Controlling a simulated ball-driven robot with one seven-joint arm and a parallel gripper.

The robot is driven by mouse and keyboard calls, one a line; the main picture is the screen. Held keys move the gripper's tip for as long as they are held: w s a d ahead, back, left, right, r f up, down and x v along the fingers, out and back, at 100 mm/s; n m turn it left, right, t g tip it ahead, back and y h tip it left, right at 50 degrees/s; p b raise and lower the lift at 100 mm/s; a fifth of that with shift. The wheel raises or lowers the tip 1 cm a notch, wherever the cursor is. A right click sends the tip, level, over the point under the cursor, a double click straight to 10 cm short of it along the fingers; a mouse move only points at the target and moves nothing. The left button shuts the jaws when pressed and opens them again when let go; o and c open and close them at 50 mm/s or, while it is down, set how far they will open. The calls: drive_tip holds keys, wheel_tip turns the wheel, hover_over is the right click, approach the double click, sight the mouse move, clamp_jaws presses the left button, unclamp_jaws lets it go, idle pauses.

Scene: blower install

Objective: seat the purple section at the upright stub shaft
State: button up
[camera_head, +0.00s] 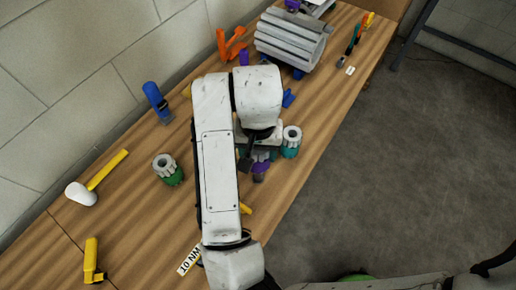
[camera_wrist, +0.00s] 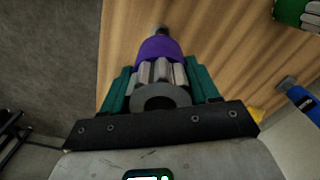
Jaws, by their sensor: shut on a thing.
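The purple section (camera_wrist: 159,48) has a purple body and a grey ribbed end with a round bore. In the wrist view it sits between the green fingers of my gripper (camera_wrist: 160,80), which are shut on its sides. A small grey, shaft-like tip (camera_wrist: 160,30) shows just beyond its far end; I cannot tell whether the section is around it or only in front of it. In the head view the purple section (camera_head: 260,170) shows in part low over the bench, below my wrist; my arm hides much of it and of the gripper.
A teal section (camera_head: 291,142) stands close right of my gripper. A green section (camera_head: 168,169) stands to the left. A grey ribbed cylinder (camera_head: 290,40), an orange part (camera_head: 231,44) and a blue tool (camera_head: 157,101) lie farther back. A mallet (camera_head: 97,178) lies left. The bench front is mostly clear.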

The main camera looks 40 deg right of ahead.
drive_tip(key=shift+f+b, duration=4.4)
drive_tip(key=shift+f, duration=0.75)
drive_tip(key=o, duration=1.4)
wheel_tip(320, 180, up, 11)
drive_tip(key=p, duration=0.3)
drive_tip(key=shift+s+f, duration=0.1)
